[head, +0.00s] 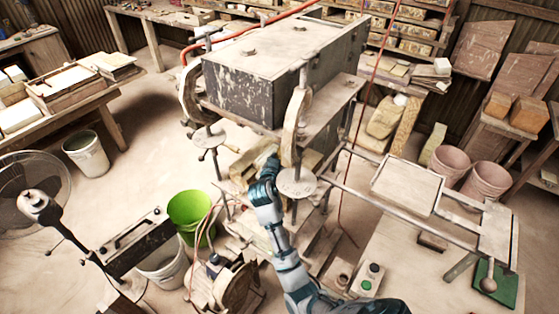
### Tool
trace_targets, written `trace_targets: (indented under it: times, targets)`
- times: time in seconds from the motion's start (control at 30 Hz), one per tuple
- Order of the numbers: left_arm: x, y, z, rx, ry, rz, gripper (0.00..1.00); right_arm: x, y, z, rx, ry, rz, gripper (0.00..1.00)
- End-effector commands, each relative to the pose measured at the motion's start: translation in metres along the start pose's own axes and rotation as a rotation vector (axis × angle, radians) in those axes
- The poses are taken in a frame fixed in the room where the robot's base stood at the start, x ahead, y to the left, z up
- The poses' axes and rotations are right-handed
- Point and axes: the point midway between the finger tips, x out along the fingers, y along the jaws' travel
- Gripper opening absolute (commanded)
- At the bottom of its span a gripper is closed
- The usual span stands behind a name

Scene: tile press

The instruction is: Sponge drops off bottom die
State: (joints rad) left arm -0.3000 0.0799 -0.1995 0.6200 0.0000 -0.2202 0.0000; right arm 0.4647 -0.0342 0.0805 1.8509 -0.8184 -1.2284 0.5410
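The tile press (285,75) stands in the centre, a big worn grey block above a lower plate on posts. My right arm comes in from the bottom right. Its gripper (268,160) reaches in under the upper block at the press's front. The fingers are small and partly hidden, so I cannot tell whether they are open or shut. A pale yellowish block-like part (243,168) shows beside the gripper, at the bottom die's level; I cannot tell whether it is die or sponge. The sponge is not clearly seen. My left gripper is not in view.
A round metal plate (296,184) and press post stand close right of my gripper. A green bucket (190,212) is at lower left. A rail frame with a flat tray (407,186) extends right. A button box (367,279) sits in front. A fan (35,190) stands left.

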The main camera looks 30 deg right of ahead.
Motion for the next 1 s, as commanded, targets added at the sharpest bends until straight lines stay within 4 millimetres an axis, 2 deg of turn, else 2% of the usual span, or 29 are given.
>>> trace_targets:
  times: [0.67,1.0]
  targets:
    - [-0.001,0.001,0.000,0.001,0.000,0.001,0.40,-0.024,-0.013,0.011,-0.002,-0.003,-0.003,0.20]
    - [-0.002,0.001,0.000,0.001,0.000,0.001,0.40,-0.026,-0.013,0.012,-0.002,-0.005,-0.003,0.20]
